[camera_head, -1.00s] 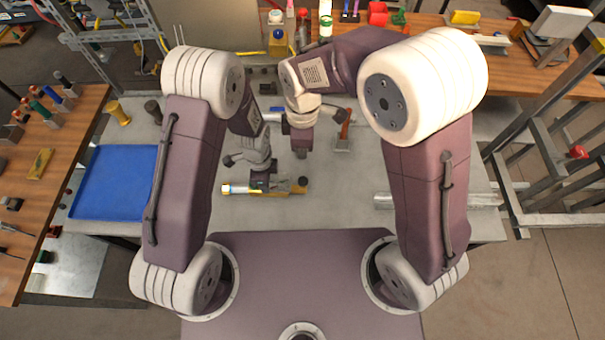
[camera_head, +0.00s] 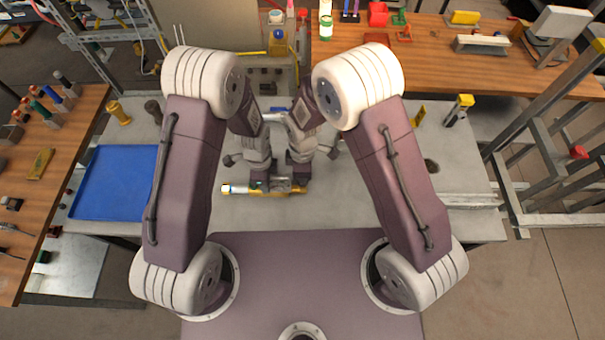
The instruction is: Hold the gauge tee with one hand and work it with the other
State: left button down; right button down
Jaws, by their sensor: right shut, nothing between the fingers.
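The gauge tee (camera_head: 240,188) is a brass-yellow fitting with a pale left end, lying crosswise near the front middle of the grey bench. My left gripper (camera_head: 259,186) is at its middle and partly covers it. The arm hides the fingers, so I cannot tell whether they are shut on it. My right gripper (camera_head: 300,184) is shut and empty, close by at the tee's right end. I cannot tell whether it touches the tee. The two grippers stand side by side, and the tee's middle and right end are partly hidden.
A blue tray (camera_head: 115,183) lies at the left of the grey bench (camera_head: 330,212). A yellow-topped tool (camera_head: 460,108) stands at the back right, and a metal rail (camera_head: 470,199) lies at the right edge. Bench space in front of the tee is clear.

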jog(key=shift+f, duration=1.25)
jog(key=shift+s, duration=0.1)
notch_tip(320, 180, up, 14)
dwell(1.9)
notch_tip(320, 180, down, 12)
jog(key=shift+r, duration=0.2)
dwell(0.7)
